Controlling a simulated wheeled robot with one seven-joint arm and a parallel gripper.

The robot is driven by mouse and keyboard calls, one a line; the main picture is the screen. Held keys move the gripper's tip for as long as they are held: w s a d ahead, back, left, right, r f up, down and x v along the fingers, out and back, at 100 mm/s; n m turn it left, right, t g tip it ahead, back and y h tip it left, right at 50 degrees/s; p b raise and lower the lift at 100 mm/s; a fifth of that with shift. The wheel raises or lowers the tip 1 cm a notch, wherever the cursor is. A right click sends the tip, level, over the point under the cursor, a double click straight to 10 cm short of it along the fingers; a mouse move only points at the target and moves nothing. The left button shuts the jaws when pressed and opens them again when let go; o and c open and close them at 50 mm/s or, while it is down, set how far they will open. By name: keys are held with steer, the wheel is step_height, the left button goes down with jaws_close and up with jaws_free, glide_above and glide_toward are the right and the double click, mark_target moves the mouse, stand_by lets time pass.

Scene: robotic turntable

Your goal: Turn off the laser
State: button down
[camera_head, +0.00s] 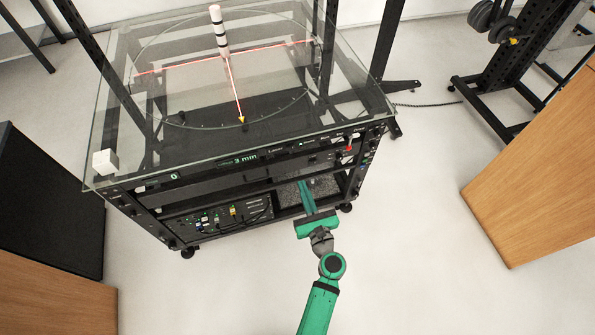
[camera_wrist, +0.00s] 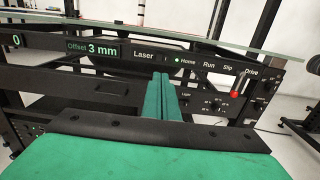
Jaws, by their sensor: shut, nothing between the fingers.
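The control panel (camera_head: 210,168) runs along the front edge of the glass-topped turntable rig. In the wrist view the word "Laser" (camera_wrist: 144,56) is on this panel, with a small dark control (camera_wrist: 165,58) just right of it; its position is too small to tell. Red laser lines (camera_head: 265,46) show lit across the glass top (camera_head: 120,120), with one reaching a yellow pointer (camera_head: 242,119). My gripper (camera_head: 304,184) is shut and empty in front of the rig. In the wrist view its fingertips (camera_wrist: 161,76) are just below the Laser label and appear apart from the small control.
A red-tipped lever (camera_wrist: 235,93) at "Drive" is right of my fingers. A striped post (camera_head: 219,30) and a white cube (camera_head: 105,162) stand on the glass. A wooden cabinet (camera_head: 535,165) is at right. Open floor lies between it and the rig.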

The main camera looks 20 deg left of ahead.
mark_target(287, 149)
steer(key=x, duration=1.3)
steer(key=shift+w+a, duration=0.1)
steer(key=shift+a, duration=0.05)
steer(key=shift+w+a+r, duration=0.1)
steer(key=shift+w+a, duration=0.1)
steer(key=shift+a, duration=0.3)
steer(key=shift+s+a, duration=0.2)
steer(key=shift+a, duration=0.45)
steer(key=shift+d, duration=0.1)
steer(key=shift+s+d, duration=0.3)
steer(key=shift+d, duration=0.1)
steer(key=v, duration=1.4)
steer(key=shift+s+a, duration=0.2)
steer(key=shift+a, duration=0.15)
